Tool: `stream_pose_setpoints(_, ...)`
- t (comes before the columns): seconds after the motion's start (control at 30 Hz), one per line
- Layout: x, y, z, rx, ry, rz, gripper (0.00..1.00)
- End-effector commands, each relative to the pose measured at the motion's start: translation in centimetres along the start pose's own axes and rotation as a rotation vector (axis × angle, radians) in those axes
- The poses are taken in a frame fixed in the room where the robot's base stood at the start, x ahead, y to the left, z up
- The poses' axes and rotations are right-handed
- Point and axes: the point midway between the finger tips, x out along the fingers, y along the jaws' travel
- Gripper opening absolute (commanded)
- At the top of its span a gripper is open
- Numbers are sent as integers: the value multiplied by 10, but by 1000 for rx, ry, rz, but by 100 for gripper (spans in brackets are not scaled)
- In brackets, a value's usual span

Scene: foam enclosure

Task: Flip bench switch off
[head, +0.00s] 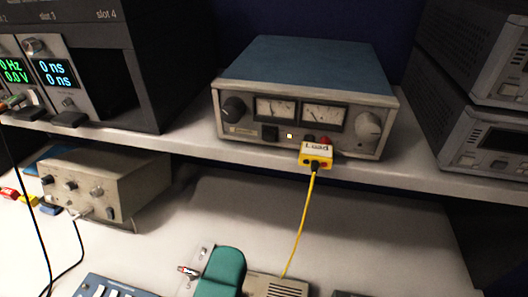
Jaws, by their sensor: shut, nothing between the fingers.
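A metal plate (203,257) at the bottom centre carries a small toggle-like lever (188,271) with a reddish tip, sticking out to the left. Its exact on or off position is too small to tell. A rounded teal object (222,272) stands right beside the plate and hides part of it. The blue-topped power supply (305,85) on the shelf has a black switch (269,133) and a small lit lamp (289,136) on its front. I cannot tell which of these is the bench switch. My gripper is not recognisable in this view.
A yellow labelled plug (316,153) hangs at the shelf edge, its yellow cable (300,225) running down to a beige box (275,287). A beige instrument (105,185) stands at left under the shelf (420,172). The bench right of the cable is mostly clear.

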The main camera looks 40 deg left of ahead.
Motion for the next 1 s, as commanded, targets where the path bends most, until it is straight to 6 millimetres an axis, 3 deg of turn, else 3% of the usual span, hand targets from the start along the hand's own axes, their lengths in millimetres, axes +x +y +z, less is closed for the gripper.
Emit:
stream_pose_setpoints(0.17, 1, 0, 0, 0, -1, 0, 0)
stream_pose_setpoints(0.33, 16, 1, 0, -2, -2, 0, 0)
stream_pose_setpoints(0.8, 105, 2, 1, 1, -3, -1, 0)
stream_pose_setpoints(1.0, 130, 1, 0, 0, -1, 0, 0)
